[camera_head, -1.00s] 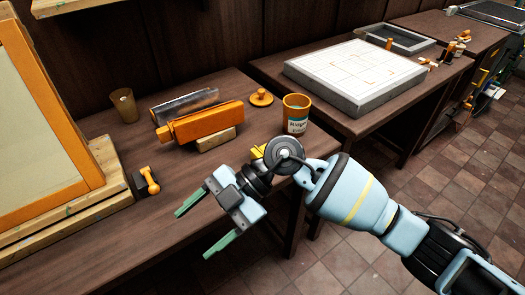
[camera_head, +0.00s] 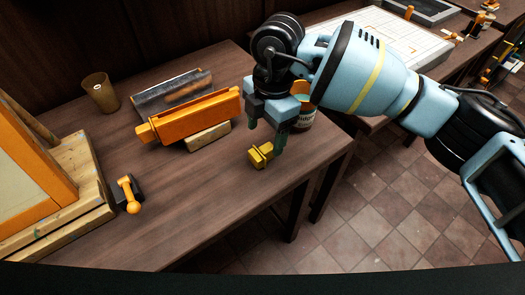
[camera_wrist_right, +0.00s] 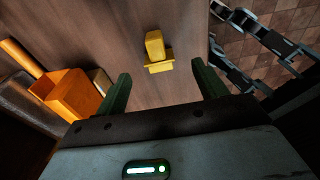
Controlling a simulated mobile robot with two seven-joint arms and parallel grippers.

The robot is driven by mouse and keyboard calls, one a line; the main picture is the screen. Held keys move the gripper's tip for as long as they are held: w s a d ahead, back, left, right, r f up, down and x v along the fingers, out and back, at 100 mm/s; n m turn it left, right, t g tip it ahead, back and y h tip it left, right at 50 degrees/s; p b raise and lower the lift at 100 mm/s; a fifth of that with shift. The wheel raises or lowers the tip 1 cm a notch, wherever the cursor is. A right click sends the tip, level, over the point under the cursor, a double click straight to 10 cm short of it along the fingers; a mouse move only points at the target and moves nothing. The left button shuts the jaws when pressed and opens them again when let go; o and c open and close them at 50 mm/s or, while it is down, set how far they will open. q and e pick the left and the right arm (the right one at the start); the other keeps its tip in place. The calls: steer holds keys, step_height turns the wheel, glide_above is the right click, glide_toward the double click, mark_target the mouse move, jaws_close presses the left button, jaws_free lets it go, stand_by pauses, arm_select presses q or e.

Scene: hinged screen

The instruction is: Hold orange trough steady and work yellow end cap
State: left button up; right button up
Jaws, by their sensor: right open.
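The orange trough (camera_head: 197,116) lies on the table, propped on a light wooden block. Its open end shows at the left in the right wrist view (camera_wrist_right: 75,95). The yellow end cap (camera_head: 261,155) lies on the table to the right of the trough, apart from it; it also shows in the right wrist view (camera_wrist_right: 157,52). My right gripper (camera_head: 264,144) points down close to the cap, open and empty. In the right wrist view its green fingers (camera_wrist_right: 160,85) are spread, with the cap beyond the tips, between their lines. My left gripper is not in view.
A wooden block (camera_head: 208,137) sits under the trough. A jar (camera_head: 302,118) stands behind my right gripper, partly hidden. A brown cup (camera_head: 100,93) stands at the back left; a framed screen (camera_head: 35,165) fills the left.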

mark_target(263, 150)
steer(key=shift+a+f, duration=0.1)
steer(key=shift+f, duration=1.15)
step_height(263, 150, down, 4)
steer(key=shift+a, duration=0.15)
steer(key=shift+c, duration=0.8)
steer(key=c, duration=0.9)
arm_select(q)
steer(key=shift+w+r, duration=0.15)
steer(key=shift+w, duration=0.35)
